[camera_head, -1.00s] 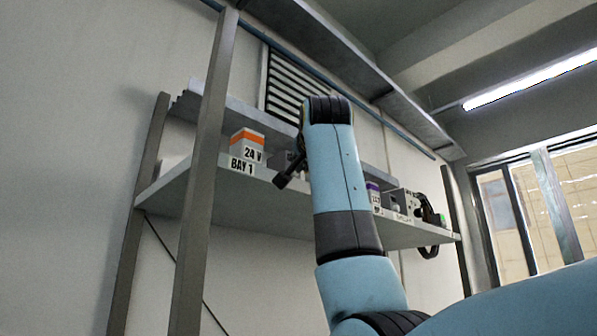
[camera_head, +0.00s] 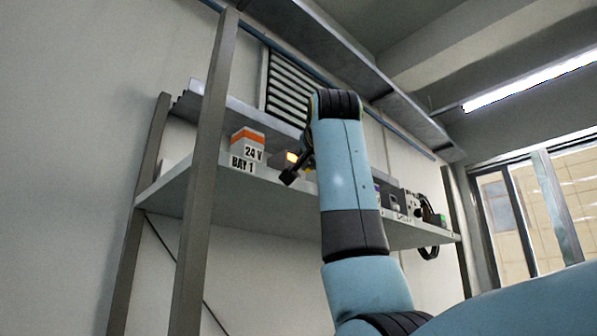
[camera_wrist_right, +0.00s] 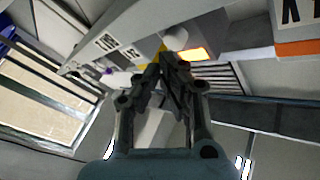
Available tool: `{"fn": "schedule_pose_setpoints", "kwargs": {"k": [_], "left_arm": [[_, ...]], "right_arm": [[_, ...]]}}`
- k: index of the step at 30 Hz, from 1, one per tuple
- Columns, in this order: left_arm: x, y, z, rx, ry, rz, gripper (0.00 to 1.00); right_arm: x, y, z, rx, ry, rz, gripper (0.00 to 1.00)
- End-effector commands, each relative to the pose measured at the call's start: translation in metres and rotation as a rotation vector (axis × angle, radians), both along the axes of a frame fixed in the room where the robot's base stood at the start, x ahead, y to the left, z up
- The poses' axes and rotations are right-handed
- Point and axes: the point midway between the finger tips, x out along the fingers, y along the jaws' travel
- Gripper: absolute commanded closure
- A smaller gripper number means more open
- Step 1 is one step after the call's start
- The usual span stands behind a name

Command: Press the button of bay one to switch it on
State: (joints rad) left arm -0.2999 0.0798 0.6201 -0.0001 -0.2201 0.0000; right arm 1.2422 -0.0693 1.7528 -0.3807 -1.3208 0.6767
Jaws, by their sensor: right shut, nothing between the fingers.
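The BAY 1 label (camera_head: 242,164) is on the shelf's front edge, below an orange and white box (camera_head: 248,145) marked 24 V. Right of the box, a small orange light (camera_head: 292,157) glows beside my right gripper (camera_head: 288,177). In the right wrist view my right gripper (camera_wrist_right: 172,58) is shut and empty, its fingertips close to the lit orange light (camera_wrist_right: 194,54). A pale round part (camera_wrist_right: 175,40) and a bit of yellow (camera_wrist_right: 151,50) show just beyond the tips. I cannot tell which part is the button, or whether the tips touch it. My left gripper is out of view.
The shelf (camera_head: 270,205) runs between metal posts; one post (camera_head: 205,180) stands in front at left. Further right on the shelf is a grey device (camera_head: 412,203) with a black cable (camera_head: 430,215). My right forearm hides the shelf's middle.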

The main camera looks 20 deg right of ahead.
Motion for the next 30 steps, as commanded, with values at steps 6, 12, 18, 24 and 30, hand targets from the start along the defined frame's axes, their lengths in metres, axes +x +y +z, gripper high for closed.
{"fn": "schedule_pose_setpoints", "kwargs": {"k": [6,12,18,24,30], "left_arm": [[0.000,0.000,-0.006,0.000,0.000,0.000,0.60],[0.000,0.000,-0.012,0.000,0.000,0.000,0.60],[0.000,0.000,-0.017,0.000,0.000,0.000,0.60],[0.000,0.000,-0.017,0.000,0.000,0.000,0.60],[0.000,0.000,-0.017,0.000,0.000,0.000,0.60]], "right_arm": [[-0.013,-0.005,-0.001,0.001,-0.003,-0.001,1.00],[-0.034,-0.012,0.000,0.000,-0.003,-0.001,1.00],[-0.052,-0.018,0.000,0.000,-0.002,0.000,1.00],[-0.057,-0.020,0.000,0.000,0.000,0.000,1.00],[-0.057,-0.020,0.000,0.000,0.000,0.000,1.00]]}}
